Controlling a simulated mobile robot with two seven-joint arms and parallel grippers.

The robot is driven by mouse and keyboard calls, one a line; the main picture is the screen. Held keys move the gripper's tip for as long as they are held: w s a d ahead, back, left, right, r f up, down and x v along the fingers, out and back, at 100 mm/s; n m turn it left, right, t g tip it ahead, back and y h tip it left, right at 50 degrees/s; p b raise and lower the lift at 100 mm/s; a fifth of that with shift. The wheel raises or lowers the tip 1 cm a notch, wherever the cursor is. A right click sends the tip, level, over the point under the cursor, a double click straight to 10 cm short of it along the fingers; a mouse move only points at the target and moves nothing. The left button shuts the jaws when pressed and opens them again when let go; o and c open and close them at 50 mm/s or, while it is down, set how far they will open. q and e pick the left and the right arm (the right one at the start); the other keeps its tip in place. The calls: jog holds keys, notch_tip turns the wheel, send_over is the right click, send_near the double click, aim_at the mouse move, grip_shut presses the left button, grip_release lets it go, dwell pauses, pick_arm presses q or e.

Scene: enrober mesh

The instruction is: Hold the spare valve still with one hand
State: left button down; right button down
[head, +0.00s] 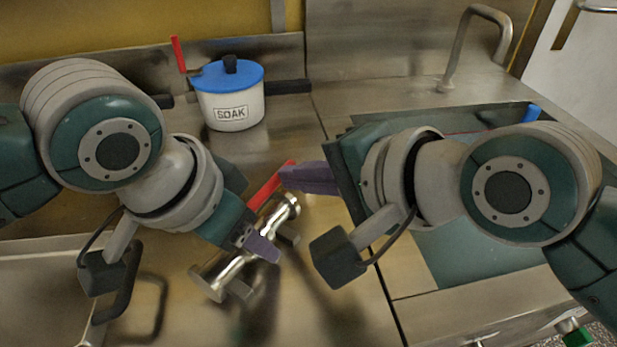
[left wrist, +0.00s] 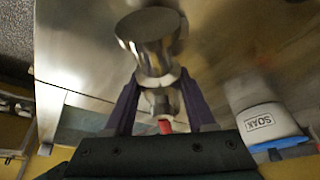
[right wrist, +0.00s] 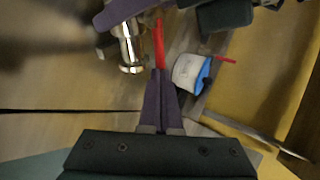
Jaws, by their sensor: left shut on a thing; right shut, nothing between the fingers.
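The spare valve (head: 215,280) is a shiny metal tube with flared ends and a red lever (head: 266,188). It lies slanted over the steel counter; I cannot tell whether it touches it. My left gripper (head: 258,246) is shut on the valve's middle. In the left wrist view the valve's metal end (left wrist: 150,42) stands out between the purple fingers (left wrist: 160,95). My right gripper (head: 288,178) is shut and empty, its fingertips close to the red lever. In the right wrist view the lever (right wrist: 159,42) is just beyond the closed fingertips (right wrist: 160,73); contact is unclear.
A white pot marked SOAK with a blue lid (head: 230,98) stands at the back wall. A pipe with another upright red lever (head: 178,54) runs behind it. A faucet (head: 480,35) is at the back right. A basin (head: 40,290) lies at the left.

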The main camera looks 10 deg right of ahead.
pick_arm(q)
jog(key=shift+s+d, duration=0.3)
jog(key=shift+d, duration=0.05)
pick_arm(e)
jog(key=shift+s+d+f, duration=0.1)
jog(key=shift+f, duration=0.15)
pick_arm(q)
jog(key=shift+s+f, duration=0.1)
pick_arm(e)
jog(key=shift+s+d, duration=0.1)
jog(key=shift+s, duration=0.7)
pick_arm(q)
jog(key=shift+a, duration=0.1)
jog(key=shift+a, duration=0.15)
pick_arm(e)
jog(key=v, duration=1.4)
jog(key=shift+w+d, duration=0.4)
jog(key=shift+w, duration=0.05)
jog(key=shift+r, duration=0.15)
